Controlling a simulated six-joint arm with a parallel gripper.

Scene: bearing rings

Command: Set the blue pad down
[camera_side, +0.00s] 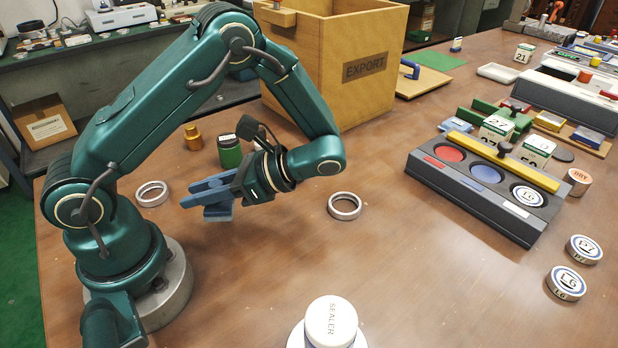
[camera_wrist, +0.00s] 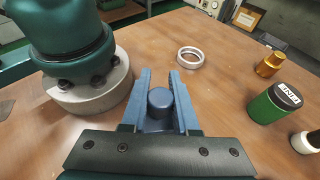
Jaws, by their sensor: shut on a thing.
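My gripper (camera_side: 207,192) has blue fingers and hangs low over the wooden table, at the left of the side view. In the wrist view my gripper (camera_wrist: 160,88) is shut on the round, dark blue knob of the blue pad (camera_wrist: 159,101). In the side view the blue pad (camera_side: 218,213) shows just below the fingers, partly hidden by them. I cannot tell for certain whether its underside touches the table.
Silver rings (camera_side: 152,194) (camera_side: 344,206) lie either side of my gripper. A green tin (camera_side: 230,152) and brass weight (camera_side: 193,137) stand behind. A dark tray (camera_side: 480,190) with red and blue discs is at the right. A white sealer jar (camera_side: 331,322) stands in front.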

